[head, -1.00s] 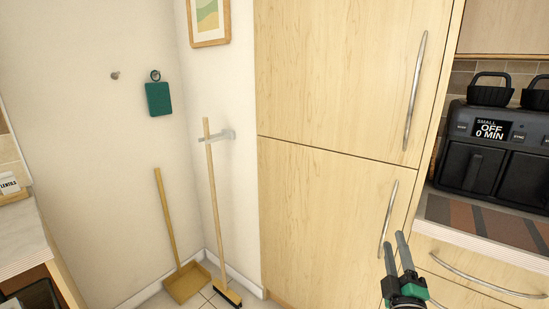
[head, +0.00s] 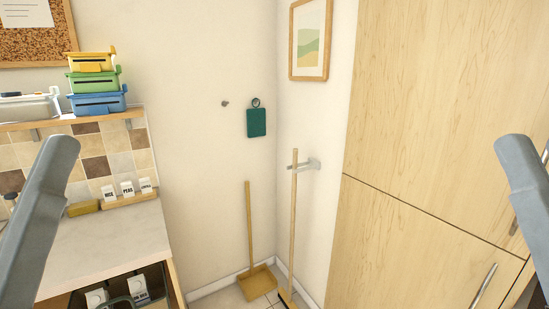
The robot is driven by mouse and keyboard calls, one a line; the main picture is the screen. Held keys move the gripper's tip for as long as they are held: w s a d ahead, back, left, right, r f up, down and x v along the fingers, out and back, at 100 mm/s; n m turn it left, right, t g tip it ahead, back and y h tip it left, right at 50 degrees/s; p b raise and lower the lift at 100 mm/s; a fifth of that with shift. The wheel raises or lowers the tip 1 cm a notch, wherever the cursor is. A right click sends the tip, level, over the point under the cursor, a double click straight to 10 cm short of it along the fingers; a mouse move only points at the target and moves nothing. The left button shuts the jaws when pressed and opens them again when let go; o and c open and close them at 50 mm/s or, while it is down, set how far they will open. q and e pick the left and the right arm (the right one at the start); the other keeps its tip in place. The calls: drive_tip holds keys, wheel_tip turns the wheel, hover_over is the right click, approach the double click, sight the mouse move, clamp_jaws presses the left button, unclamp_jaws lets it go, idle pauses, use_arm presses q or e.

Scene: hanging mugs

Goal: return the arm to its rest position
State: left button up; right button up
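A grey, finger-like part of my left arm (head: 38,215) stands large and close at the left edge. A similar grey part of my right arm (head: 526,190) shows at the right edge. Only one such piece shows on each side, so I cannot tell how far either gripper is open. Nothing is seen held at either one. The rest of both arms is out of the picture.
Stacked boxes (head: 95,80) sit on a shelf above. A dustpan (head: 257,283) and a broom (head: 293,215) stand in the corner. A tall wooden cupboard (head: 435,130) fills the right.

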wheel_tip(320, 180, up, 20)
drive_tip(key=p, duration=1.6)
